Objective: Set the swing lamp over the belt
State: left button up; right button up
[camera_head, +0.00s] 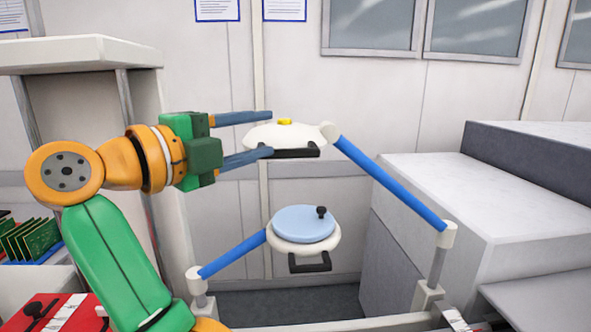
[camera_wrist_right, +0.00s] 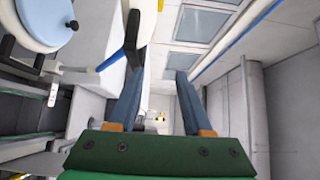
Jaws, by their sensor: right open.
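Two swing-arm heads show in the head view. The upper one is a white lamp-like head (camera_head: 262,134) with a yellow knob and a black handle (camera_head: 290,153), on a blue arm (camera_head: 390,185) from the right post. The lower white head (camera_head: 290,245) has a light blue lid (camera_head: 303,226) and a blue arm from the left post. My right gripper (camera_head: 272,134) is open at the upper head's left side, its lower finger overlapping the handle's left end. In the wrist view the handle (camera_wrist_right: 132,40) lies just past the left fingertip; contact is unclear. I cannot clearly identify the belt.
A large white cabinet (camera_head: 440,190) stands at right. At left are a pale shelf unit (camera_head: 80,52), a rack of green boards (camera_head: 30,238) and a red case (camera_head: 65,313). A white rail (camera_head: 350,325) runs along the bottom.

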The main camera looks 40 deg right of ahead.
aim_at(285, 155)
jog(key=d+f, duration=0.1)
jog(key=d, duration=0.1)
jog(key=d+f+b, duration=0.1)
jog(key=d, duration=0.1)
jog(key=d+f, duration=0.2)
jog(key=shift+w, duration=0.1)
jog(key=shift+d, duration=0.4)
jog(key=shift+a, duration=0.15)
jog(key=shift+c, duration=0.6)
pick_arm(q)
jog(key=f, duration=0.2)
jog(key=shift+s+a+f, duration=0.1)
jog(key=shift+a+f, duration=0.1)
jog(key=shift+f, duration=0.2)
pick_arm(e)
grip_shut()
